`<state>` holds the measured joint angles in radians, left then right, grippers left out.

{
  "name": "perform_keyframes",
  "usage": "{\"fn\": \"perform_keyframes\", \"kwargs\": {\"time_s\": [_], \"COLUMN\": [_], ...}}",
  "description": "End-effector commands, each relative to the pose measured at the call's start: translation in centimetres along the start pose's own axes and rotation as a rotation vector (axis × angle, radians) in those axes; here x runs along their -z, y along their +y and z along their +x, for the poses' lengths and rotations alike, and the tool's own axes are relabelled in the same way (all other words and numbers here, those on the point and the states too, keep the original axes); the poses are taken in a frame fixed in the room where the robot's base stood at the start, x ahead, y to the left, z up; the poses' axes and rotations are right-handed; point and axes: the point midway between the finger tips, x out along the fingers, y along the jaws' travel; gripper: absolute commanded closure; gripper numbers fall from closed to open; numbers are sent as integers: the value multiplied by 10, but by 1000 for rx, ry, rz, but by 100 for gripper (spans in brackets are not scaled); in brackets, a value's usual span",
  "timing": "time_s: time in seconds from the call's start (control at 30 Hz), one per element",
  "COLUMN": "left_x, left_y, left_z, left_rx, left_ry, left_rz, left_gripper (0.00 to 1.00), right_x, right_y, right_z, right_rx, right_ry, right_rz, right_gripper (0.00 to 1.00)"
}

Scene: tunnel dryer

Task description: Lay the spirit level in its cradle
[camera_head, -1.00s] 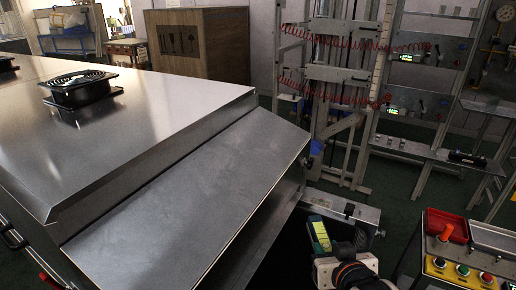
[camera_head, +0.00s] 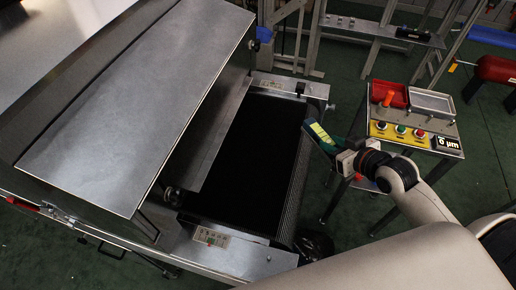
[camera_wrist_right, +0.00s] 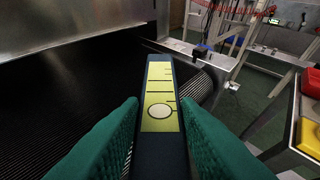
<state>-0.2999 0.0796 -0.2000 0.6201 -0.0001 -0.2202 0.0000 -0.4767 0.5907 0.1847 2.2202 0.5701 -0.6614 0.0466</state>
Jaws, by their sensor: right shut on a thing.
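The spirit level, a dark bar with a yellow marked face (camera_wrist_right: 160,95), is between the green fingers of my right gripper (camera_wrist_right: 160,135) in the right wrist view. The gripper is shut on it, and the bar points away from the wrist. In the head view the yellow face of the level (camera_head: 320,132) shows beside my right gripper (camera_head: 325,143), at the right edge of the dark conveyor belt (camera_head: 250,150). The gripper hides part of the level. I cannot pick out the cradle with certainty. My left gripper is not in view.
A control stand (camera_head: 415,145) with a red tray (camera_head: 388,94), a grey tray (camera_head: 432,101) and buttons stands right of the gripper. The metal dryer hood (camera_head: 140,95) fills the left. A grey shelf (camera_head: 375,30) with small fittings and a dark object (camera_head: 412,34) is at the back.

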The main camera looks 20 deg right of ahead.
Motion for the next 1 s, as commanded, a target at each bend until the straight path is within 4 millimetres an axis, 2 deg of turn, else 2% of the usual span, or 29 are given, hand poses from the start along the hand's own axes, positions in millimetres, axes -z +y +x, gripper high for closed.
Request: {"fn": "perform_keyframes", "kwargs": {"time_s": [0.17, 0.5, 0.8, 0.87, 1.0], "left_x": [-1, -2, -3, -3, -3], "left_y": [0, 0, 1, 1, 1], "left_z": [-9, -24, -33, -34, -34], "left_rx": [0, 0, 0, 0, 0], "left_ry": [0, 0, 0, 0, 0], "left_rz": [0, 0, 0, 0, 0], "left_gripper": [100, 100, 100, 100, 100], "right_x": [-18, -47, -66, -69, -51], "right_y": [23, 85, 127, 133, 133], "right_z": [19, 72, 110, 115, 124], "right_rx": [-4, -5, -4, -4, -2], "right_ry": [-16, -12, -9, -9, -4], "right_rz": [7, 7, 5, 4, 1], "right_gripper": [100, 100, 100, 100, 100]}}
